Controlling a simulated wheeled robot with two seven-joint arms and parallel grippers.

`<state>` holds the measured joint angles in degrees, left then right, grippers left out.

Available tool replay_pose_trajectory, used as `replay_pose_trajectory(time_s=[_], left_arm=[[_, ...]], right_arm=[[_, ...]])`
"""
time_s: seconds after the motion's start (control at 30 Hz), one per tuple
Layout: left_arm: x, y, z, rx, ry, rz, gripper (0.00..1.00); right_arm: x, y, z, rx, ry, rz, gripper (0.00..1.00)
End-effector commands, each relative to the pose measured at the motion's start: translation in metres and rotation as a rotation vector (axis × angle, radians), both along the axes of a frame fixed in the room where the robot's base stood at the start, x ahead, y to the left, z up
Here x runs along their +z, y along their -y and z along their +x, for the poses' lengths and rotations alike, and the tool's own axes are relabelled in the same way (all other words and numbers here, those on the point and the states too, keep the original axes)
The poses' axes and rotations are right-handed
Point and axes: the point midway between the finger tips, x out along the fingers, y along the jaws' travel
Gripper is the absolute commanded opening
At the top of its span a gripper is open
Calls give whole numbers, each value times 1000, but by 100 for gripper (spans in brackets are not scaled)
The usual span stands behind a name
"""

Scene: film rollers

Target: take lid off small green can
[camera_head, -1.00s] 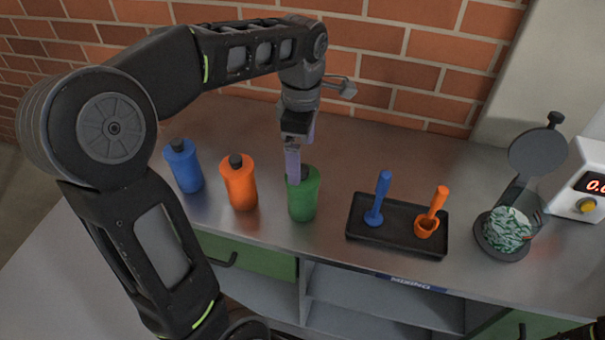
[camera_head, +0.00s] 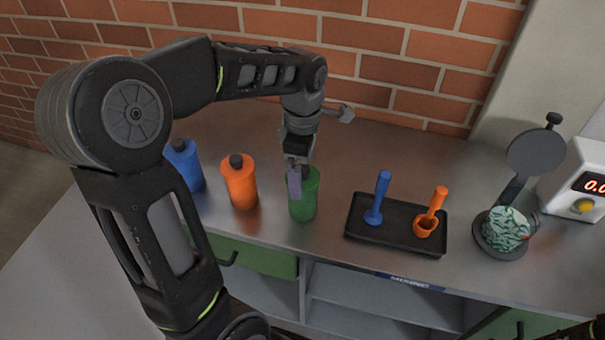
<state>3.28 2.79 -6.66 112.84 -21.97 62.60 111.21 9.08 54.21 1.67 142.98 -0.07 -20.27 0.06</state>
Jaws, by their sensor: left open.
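The small green can (camera_head: 304,203) stands upright on the metal counter, to the right of the orange bottle. My left gripper (camera_head: 295,184) is directly over and in front of its top, pointing down, with its fingers overlapping the can's upper part. The fingers are open. The can's lid is hidden behind the gripper, and I cannot tell whether the fingers touch it. My right gripper does not show clearly; only a dark bit of an arm is at the bottom right corner.
An orange bottle (camera_head: 239,184) and a blue bottle (camera_head: 185,166) with black caps stand to the left. A black tray (camera_head: 390,239) with a blue tool (camera_head: 378,198) and an orange scoop (camera_head: 431,212) lies to the right. Further right are a round container (camera_head: 502,232) with green contents and a scale (camera_head: 583,192).

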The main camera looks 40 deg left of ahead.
Motion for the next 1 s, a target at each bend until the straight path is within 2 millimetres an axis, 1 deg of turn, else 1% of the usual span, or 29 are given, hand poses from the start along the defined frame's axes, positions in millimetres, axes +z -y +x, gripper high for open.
replay_pose_trajectory(time_s=[0.07,0.77,0.8,1.0], left_arm=[[0,0,0,0,0,0,96],[0,0,0,0,0,0,39],[0,0,0,0,0,0,37],[1,0,0,0,0,0,37]], right_arm=[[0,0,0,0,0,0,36],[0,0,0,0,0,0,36],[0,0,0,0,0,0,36],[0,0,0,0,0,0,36]])
